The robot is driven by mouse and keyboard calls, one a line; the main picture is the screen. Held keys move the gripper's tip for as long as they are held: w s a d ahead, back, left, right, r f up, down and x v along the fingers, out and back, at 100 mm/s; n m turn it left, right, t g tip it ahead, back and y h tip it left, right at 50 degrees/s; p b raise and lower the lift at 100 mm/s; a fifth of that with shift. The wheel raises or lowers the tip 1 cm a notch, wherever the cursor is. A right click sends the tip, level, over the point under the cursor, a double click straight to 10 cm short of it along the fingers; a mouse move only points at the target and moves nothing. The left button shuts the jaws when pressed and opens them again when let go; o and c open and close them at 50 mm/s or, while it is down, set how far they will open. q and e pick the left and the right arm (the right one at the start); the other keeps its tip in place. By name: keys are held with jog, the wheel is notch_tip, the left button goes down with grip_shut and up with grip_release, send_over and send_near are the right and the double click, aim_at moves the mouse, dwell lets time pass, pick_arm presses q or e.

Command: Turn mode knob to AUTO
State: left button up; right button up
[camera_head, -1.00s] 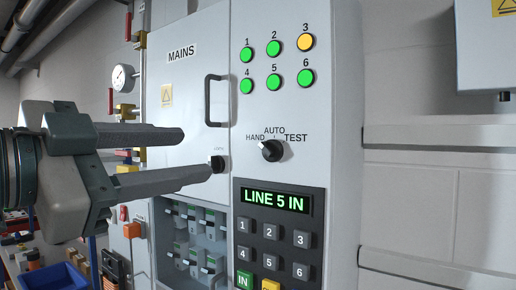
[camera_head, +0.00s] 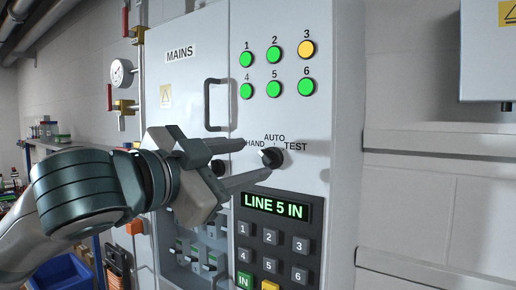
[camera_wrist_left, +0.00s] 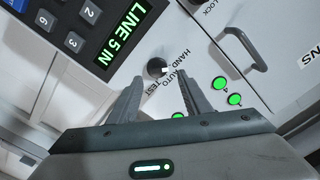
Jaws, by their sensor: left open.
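The mode knob (camera_head: 271,157) is a black round knob on the light grey cabinet front, under the labels HAND, AUTO and TEST. It also shows in the left wrist view (camera_wrist_left: 157,68) with a pale mark on its rim; I cannot tell for sure which label it points to. My left gripper (camera_head: 256,160) is open and empty, reaching in from the left with its fingertips close to the knob. In the left wrist view the fingers (camera_wrist_left: 161,76) point toward the knob, which appears between and just beyond the tips. My right gripper is not in view.
A keypad panel (camera_head: 270,236) with a display reading LINE 5 IN sits below the knob. Several green lamps and a yellow lamp (camera_head: 306,49) are above. A vertical door handle (camera_head: 207,104) stands out at the left.

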aim_at(265, 157)
pick_arm(q)
jog(key=shift+p+x, duration=0.5)
jog(key=shift+x, duration=1.6)
jog(key=c, duration=1)
